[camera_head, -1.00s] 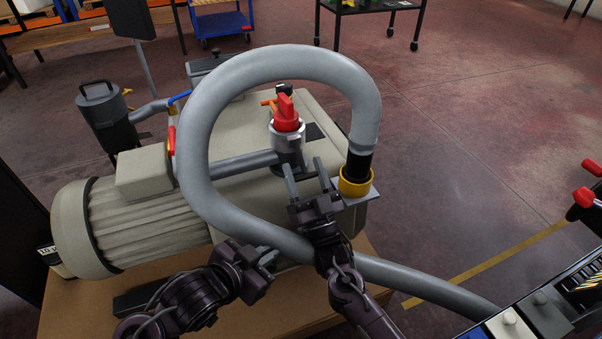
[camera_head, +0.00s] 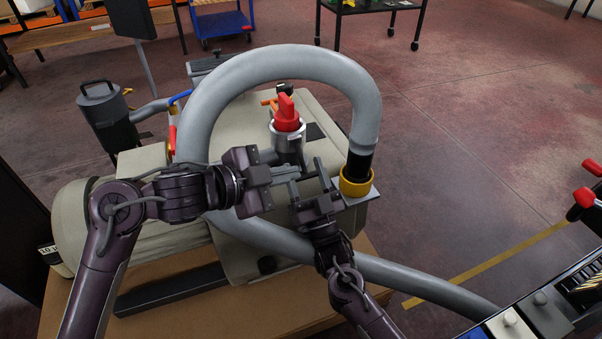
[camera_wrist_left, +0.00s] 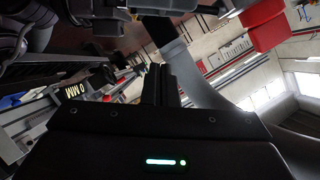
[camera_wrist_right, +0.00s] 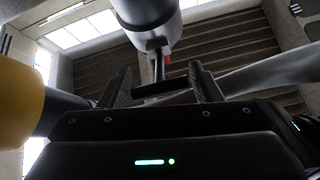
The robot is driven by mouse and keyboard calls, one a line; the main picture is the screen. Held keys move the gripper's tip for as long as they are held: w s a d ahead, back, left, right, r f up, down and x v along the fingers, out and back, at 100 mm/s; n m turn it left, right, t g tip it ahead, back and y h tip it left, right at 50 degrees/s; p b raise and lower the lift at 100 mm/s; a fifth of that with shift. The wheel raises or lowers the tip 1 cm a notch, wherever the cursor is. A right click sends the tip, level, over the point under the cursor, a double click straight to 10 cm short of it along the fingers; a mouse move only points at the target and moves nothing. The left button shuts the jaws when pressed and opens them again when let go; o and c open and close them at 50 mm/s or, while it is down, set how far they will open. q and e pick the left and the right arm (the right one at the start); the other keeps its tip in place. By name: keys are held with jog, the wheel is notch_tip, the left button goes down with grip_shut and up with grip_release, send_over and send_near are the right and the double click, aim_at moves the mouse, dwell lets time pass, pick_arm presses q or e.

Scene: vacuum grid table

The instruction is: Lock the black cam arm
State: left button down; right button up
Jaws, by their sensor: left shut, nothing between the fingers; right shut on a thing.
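In the right wrist view, a black cam arm (camera_wrist_right: 160,88) hangs from a dark and light cylindrical fitting (camera_wrist_right: 150,20). My right gripper's fingers (camera_wrist_right: 163,88) stand apart on either side of it and are shut on it. In the head view, my right gripper (camera_head: 307,178) is in front of the metal coupling (camera_head: 289,146) under the red handle (camera_head: 286,110). The cam arm cannot be made out there. My left gripper (camera_head: 287,172) is left of the right one, close to the coupling. Its fingers (camera_wrist_left: 160,85) are together and empty in the left wrist view.
A thick grey hose (camera_head: 275,60) loops above both grippers. It ends in a black cuff in a yellow collar (camera_head: 356,182) just right of my right gripper. The beige pump (camera_head: 240,125) lies on a brown tabletop (camera_head: 235,310). Free floor (camera_head: 480,150) lies to the right.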

pick_arm(q)
send_over(298, 180)
jog(key=s+d, duration=0.2)
jog(key=s, duration=0.1)
jog(key=f, duration=0.2)
jog(key=w+f, duration=0.1)
jog(key=w+a+f, duration=0.1)
jog(key=f, duration=0.1)
jog(key=shift+w+a+f, duration=0.1)
jog(key=shift+w+a, duration=0.05)
jog(key=shift+a, duration=0.05)
pick_arm(e)
jog(key=shift+f, duration=0.1)
pick_arm(q)
jog(key=shift+f, duration=0.1)
jog(key=shift+w+a+f, duration=0.1)
jog(key=shift+a+f, duration=0.05)
jog(key=shift+f, duration=0.1)
jog(key=shift+w+a+f, duration=0.15)
jog(key=shift+a+f, duration=0.05)
jog(key=shift+f, duration=0.15)
pick_arm(e)
jog(key=shift+s, duration=0.1)
pick_arm(q)
jog(key=shift+w+f, duration=0.1)
pick_arm(e)
jog(key=o, duration=1.4)
jog(key=shift+r, duration=0.2)
jog(key=shift+c, duration=0.2)
jog(key=shift+r, duration=0.15)
